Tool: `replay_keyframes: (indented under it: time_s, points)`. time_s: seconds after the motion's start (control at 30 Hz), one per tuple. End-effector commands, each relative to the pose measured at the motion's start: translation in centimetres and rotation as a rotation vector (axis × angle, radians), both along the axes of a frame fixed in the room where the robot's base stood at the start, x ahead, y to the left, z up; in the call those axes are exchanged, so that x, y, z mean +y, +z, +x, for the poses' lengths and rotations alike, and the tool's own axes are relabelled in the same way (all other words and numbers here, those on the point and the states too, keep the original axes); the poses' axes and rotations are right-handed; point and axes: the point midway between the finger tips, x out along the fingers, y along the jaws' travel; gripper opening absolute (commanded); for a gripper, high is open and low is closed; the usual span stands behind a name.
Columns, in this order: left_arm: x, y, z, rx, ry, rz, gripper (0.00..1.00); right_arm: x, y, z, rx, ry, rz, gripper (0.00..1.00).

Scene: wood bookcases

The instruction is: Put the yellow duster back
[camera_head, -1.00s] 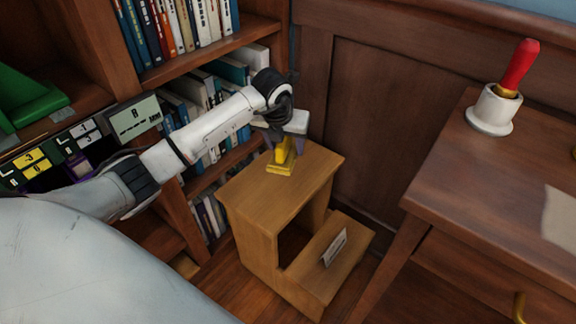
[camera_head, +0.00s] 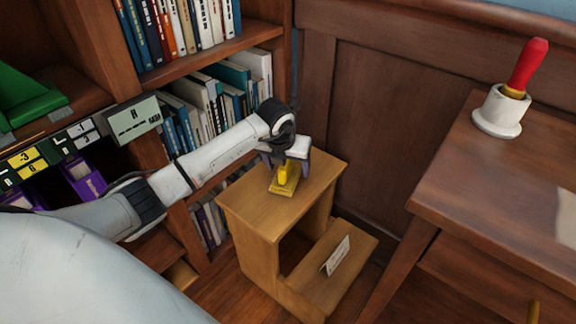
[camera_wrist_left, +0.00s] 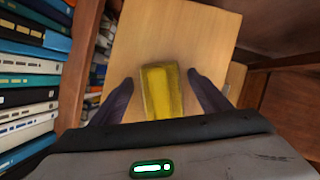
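The yellow duster (camera_head: 284,180) is a flat yellow block with an upright yellow grip, on the top step of the wooden step stool (camera_head: 252,207). My left gripper (camera_head: 286,163) hangs pointing down just over it. In the left wrist view the duster (camera_wrist_left: 162,90) lies between the two dark fingers of my left gripper (camera_wrist_left: 161,84), with a gap on each side. The gripper is open and holds nothing. My right gripper is in neither view.
A bookcase (camera_head: 210,54) full of books stands left of and behind the stool. At the right is a wooden desk (camera_head: 470,180) with a red-handled tool (camera_head: 527,63) in a white holder (camera_head: 499,112). A small card (camera_head: 337,255) stands on the stool's lower step.

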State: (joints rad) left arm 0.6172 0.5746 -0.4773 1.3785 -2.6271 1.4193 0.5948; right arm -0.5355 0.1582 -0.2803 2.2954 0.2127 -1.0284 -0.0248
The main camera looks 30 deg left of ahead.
Motion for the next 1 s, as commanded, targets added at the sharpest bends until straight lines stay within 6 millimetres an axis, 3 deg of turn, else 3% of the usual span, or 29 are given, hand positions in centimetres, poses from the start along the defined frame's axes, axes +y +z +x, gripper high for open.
replay_keyframes:
  time_s: [0.33,0.8,1.0]
  points:
    - [0.0,0.9,-0.1,-0.001,0.000,0.000,0.70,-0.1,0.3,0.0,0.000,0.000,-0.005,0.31]
    - [-1.1,9.4,-3.4,-0.001,-0.001,0.002,0.70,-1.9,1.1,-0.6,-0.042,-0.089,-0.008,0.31]
    - [-1.4,11.1,-4.2,-0.001,0.000,0.000,0.70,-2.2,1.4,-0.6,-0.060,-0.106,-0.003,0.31]
